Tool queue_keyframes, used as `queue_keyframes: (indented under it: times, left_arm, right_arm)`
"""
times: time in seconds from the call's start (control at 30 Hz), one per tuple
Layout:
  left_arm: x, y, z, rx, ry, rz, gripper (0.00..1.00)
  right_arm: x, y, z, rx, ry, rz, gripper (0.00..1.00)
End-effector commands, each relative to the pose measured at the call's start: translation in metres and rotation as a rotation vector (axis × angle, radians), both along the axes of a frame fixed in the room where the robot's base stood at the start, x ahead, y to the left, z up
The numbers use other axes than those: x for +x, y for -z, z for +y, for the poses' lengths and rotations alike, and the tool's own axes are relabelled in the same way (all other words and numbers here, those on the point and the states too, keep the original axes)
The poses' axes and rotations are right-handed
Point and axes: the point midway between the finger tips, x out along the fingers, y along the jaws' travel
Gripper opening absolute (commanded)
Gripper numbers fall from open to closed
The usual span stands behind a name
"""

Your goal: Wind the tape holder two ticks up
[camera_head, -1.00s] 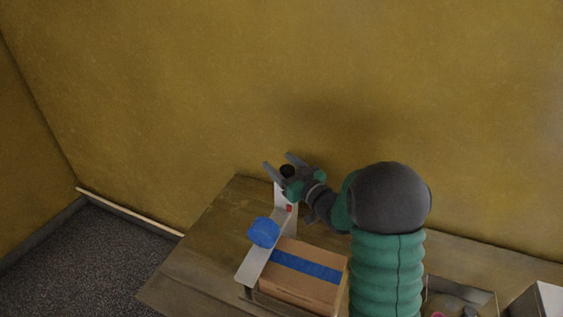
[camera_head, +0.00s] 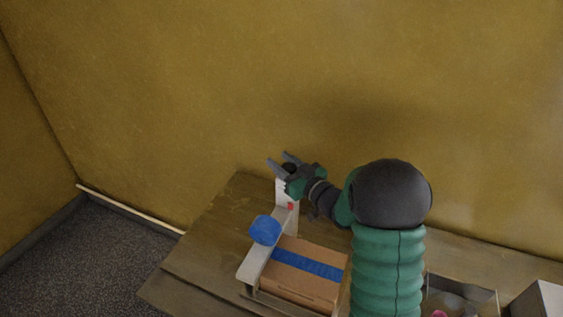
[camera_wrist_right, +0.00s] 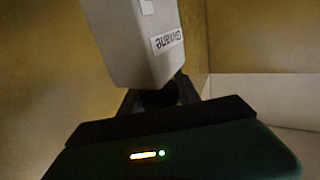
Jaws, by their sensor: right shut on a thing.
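The tape machine's white column (camera_head: 285,192) stands at the far side of the table, with a dark knob (camera_head: 290,168) on top and a small red mark (camera_head: 291,206) lower down. The blue tape roll (camera_head: 264,230) sits to the left of the column's foot, beside the box. My right gripper (camera_head: 280,160) is at the column top, its fingers shut on the knob, which they partly hide. In the right wrist view, the column (camera_wrist_right: 140,45) with an upside-down label rises beyond my dark fingers (camera_wrist_right: 160,98). My left gripper is not in view.
A brown cardboard box (camera_head: 300,282) with a blue tape strip lies right of the roll. The wooden table (camera_head: 205,245) is bare on its left. A tray (camera_head: 488,298) with small items and a white block (camera_head: 543,300) are at right. The yellow wall is close behind.

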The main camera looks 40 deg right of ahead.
Motion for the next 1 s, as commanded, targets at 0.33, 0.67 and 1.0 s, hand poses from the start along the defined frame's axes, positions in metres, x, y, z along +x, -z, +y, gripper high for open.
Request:
queue_keyframes:
  times: [0.33,0.67,1.0]
  left_arm:
    - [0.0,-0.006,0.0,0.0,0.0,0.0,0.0]
    - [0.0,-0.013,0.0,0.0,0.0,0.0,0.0]
    - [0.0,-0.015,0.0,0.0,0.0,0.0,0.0]
  right_arm:
    - [-0.001,-0.001,0.004,-0.002,-0.223,0.0,0.0]
    - [-0.003,-0.001,0.01,0.0,-0.449,0.0,0.0]
    - [-0.005,-0.001,0.014,-0.001,-0.559,-0.001,0.0]
